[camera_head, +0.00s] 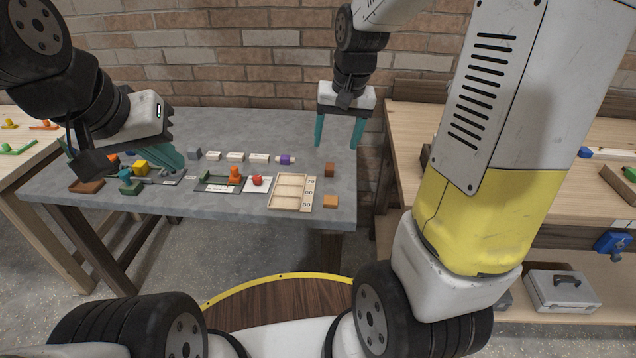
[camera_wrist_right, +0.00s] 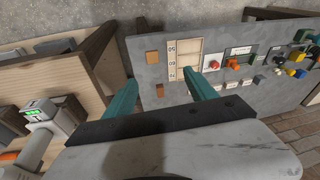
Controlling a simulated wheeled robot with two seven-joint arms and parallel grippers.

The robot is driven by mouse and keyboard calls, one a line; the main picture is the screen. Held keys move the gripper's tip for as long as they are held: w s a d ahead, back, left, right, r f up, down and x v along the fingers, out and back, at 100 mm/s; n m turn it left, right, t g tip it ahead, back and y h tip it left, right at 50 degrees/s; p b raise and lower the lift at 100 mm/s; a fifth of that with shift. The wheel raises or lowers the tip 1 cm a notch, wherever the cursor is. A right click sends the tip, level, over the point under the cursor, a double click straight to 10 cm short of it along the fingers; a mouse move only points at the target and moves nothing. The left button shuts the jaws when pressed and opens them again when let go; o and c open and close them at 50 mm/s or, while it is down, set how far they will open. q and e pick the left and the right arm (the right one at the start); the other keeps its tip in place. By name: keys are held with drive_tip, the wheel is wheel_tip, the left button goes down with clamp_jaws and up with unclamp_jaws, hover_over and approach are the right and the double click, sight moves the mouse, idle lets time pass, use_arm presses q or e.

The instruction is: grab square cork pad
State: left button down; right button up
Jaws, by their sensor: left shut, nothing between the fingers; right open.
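Two small squarish pieces lie on the grey table near its right end. One is orange-tan (camera_head: 330,201), near the front edge; it also shows in the right wrist view (camera_wrist_right: 152,57). The other is darker brown (camera_head: 329,170), further back (camera_wrist_right: 160,90). I cannot tell for sure which is cork; the orange-tan one looks closer to it. My right gripper (camera_head: 338,144) is open and empty above the table's back right part. In the right wrist view, the brown piece appears between its fingertips (camera_wrist_right: 162,83). My left gripper (camera_head: 178,163) is shut and empty over the table's left part.
A wooden compartment tray (camera_head: 292,205) lies left of the orange-tan piece. A red object (camera_head: 257,181), an orange object (camera_head: 235,174), a purple piece (camera_head: 285,160) and several pale labelled blocks lie further left. A wooden workbench (camera_head: 540,175) stands right, across a gap.

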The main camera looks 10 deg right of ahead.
drive_tip(key=m+g, duration=0.1)
drive_tip(key=g, duration=0.1)
approach(331, 199)
drive_tip(key=shift+g+h, duration=0.3)
drive_tip(key=shift+h, duration=0.2)
drive_tip(key=f, duration=0.5)
drive_tip(key=a+f, duration=0.1)
drive_tip(key=f, duration=0.2)
drive_tip(key=shift+w+f, duration=0.2)
drive_tip(key=c, duration=1.4)
